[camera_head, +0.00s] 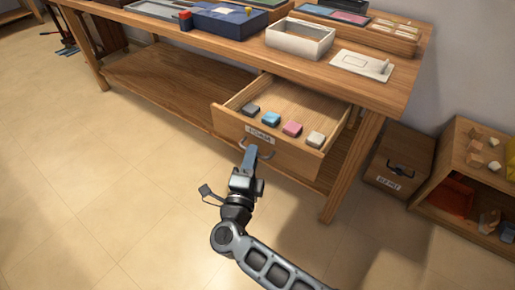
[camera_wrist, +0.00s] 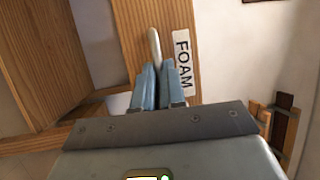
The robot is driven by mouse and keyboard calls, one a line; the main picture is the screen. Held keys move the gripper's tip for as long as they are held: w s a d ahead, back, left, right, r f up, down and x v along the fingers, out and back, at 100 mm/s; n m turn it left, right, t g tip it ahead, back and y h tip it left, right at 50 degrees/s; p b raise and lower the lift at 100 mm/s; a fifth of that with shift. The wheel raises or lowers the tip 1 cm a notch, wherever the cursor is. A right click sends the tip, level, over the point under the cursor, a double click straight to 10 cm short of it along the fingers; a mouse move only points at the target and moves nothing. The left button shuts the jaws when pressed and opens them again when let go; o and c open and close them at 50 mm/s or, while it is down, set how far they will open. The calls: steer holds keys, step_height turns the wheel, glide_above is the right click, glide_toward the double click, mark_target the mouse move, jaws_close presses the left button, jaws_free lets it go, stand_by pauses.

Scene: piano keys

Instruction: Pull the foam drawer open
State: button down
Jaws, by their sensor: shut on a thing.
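The foam drawer (camera_head: 258,141) is a wooden drawer under the workbench and stands pulled out. Its front bears a white label, which reads FOAM in the wrist view (camera_wrist: 183,62). Inside it lie several small foam blocks: grey, blue (camera_head: 271,119), pink (camera_head: 292,129) and cream. My gripper (camera_head: 249,158) is at the drawer front, shut on the drawer's pale curved handle (camera_head: 266,153). In the wrist view the handle (camera_wrist: 154,46) runs up from between the bluish fingers (camera_wrist: 157,85). The part between the fingers is hidden.
The workbench (camera_head: 385,97) carries a white open box (camera_head: 300,38), a white plate (camera_head: 362,65) and a blue case (camera_head: 236,20). A wooden box (camera_head: 399,165) and an open shelf unit (camera_head: 440,192) stand on the floor at right. The floor in front of the drawer is clear.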

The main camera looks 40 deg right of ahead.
steer(key=shift+a, duration=0.1)
steer(key=c, duration=1.2)
jaws_free()
steer(key=v, duration=0.7)
steer(key=shift+s+a, duration=0.3)
steer(key=shift+f, duration=0.1)
steer(key=s+r+n+y+p, duration=0.2)
steer(key=s+r+n+y, duration=0.3)
steer(key=s+r+n, duration=0.2)
steer(key=s+d+r+n+y+p, duration=0.1)
steer(key=s+r+n+y+p, duration=0.2)
steer(key=s+r+n, duration=0.4)
steer(key=s+d+r+n+t+y+p, duration=0.1)
steer(key=s+r+n+y+p, duration=0.2)
steer(key=s+n, duration=0.9)
steer(key=s+r+y, duration=0.3)
steer(key=s+r, duration=0.1)
steer(key=s, duration=0.3)
steer(key=shift+r+n+y, duration=0.3)
steer(key=shift+r, duration=0.05)
